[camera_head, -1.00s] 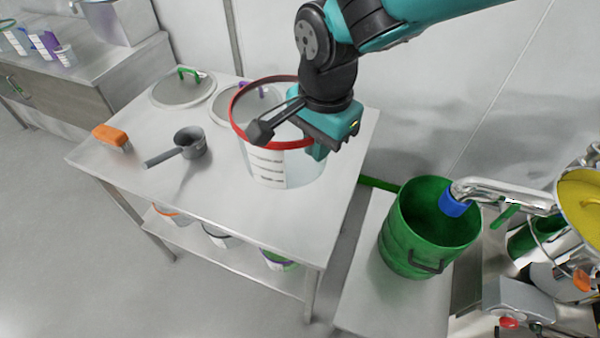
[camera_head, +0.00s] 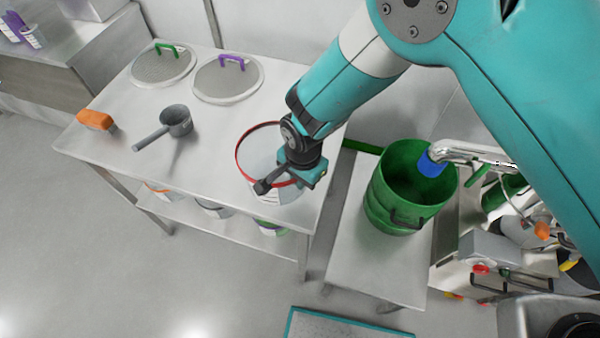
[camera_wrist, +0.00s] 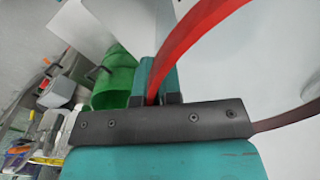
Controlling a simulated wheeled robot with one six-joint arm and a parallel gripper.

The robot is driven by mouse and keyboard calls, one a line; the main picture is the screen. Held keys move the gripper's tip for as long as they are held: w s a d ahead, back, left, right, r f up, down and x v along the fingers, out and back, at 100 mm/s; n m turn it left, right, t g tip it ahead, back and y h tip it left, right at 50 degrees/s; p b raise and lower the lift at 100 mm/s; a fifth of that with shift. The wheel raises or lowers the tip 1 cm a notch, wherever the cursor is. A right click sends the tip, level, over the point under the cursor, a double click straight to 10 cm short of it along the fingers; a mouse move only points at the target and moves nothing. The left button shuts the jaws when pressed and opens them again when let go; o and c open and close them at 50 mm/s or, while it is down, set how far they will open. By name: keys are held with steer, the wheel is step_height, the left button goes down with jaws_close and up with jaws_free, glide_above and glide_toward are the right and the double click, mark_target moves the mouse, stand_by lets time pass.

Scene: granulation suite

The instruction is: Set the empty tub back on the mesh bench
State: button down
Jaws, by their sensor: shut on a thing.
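The tub (camera_head: 252,158) is clear and pale with a red rim, and it is upright over the right part of the steel bench (camera_head: 215,185). My gripper (camera_head: 300,178) is shut on the right side of its rim. In the wrist view the red rim (camera_wrist: 190,45) runs between the fingers of my gripper (camera_wrist: 163,95). No contents show in the visible part of the tub, but my arm hides much of it. I cannot tell whether its base touches the bench top.
Two mesh discs, one green-handled (camera_head: 163,66) and one purple-handled (camera_head: 228,78), lie at the bench's back. A grey scoop (camera_head: 174,121) and orange brush (camera_head: 96,120) lie left. A green drum (camera_head: 400,195) stands right under a blue-tipped pipe (camera_head: 431,163). Bare bench surrounds the scoop.

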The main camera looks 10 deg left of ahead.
steer(key=shift+f, duration=0.2)
steer(key=c, duration=1.3)
jaws_free()
steer(key=shift+r, duration=0.1)
steer(key=shift+r, duration=0.1)
